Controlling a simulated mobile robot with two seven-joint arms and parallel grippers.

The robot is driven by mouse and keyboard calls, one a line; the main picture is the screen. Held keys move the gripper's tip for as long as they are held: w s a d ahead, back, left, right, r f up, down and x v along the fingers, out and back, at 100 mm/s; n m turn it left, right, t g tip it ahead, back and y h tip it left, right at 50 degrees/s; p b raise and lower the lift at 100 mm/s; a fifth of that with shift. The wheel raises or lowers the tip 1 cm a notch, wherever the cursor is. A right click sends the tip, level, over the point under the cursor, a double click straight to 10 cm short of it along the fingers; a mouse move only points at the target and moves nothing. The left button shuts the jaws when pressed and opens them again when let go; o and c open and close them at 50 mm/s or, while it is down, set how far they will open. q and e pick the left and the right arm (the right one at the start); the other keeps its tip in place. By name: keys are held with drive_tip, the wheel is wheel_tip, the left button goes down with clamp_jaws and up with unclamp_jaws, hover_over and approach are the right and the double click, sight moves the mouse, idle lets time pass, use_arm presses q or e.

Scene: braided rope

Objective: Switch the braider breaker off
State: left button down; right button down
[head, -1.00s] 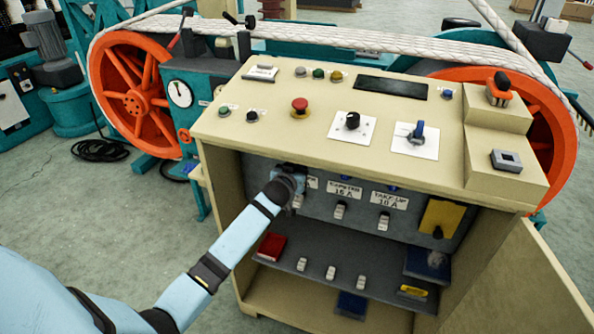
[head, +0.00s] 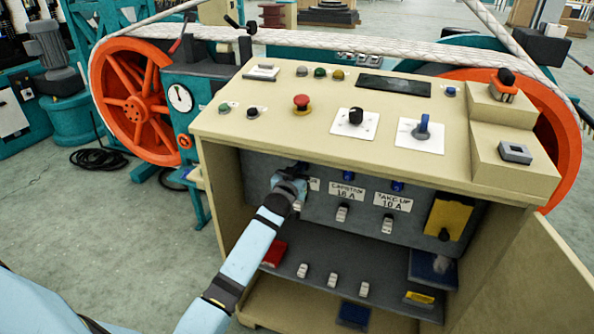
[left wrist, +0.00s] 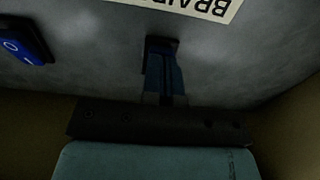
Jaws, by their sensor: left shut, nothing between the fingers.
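The braider breaker is mostly hidden behind my left gripper (head: 292,183) in the head view. Its label, of which only the right end (head: 314,185) shows there, appears upside down and cut off as "BRAID" (left wrist: 187,5) in the left wrist view. My left gripper (left wrist: 164,98) is shut and empty, its fingers pointing at the grey panel by that label. A dark frame (left wrist: 162,42) shows at the fingertips; contact and the switch position cannot be told. A neighbouring blue rocker marked O and I (left wrist: 22,42) is at the left. My right gripper is not in view.
The cabinet (head: 225,205) has side walls around the panel and an overhanging top with a red button (head: 301,103). Labels CAPSTAN (head: 346,190) and TAKE-UP (head: 392,201) are to the right. A shelf (head: 385,275) lies below. The open door (head: 525,285) stands at right.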

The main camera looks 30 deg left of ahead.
use_arm(q)
drive_tip(key=shift+w+a+r, duration=0.15)
drive_tip(key=shift+w+r, duration=0.05)
drive_tip(key=shift+r, duration=0.1)
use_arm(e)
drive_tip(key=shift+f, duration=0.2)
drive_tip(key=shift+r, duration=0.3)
use_arm(q)
drive_tip(key=shift+a, duration=0.1)
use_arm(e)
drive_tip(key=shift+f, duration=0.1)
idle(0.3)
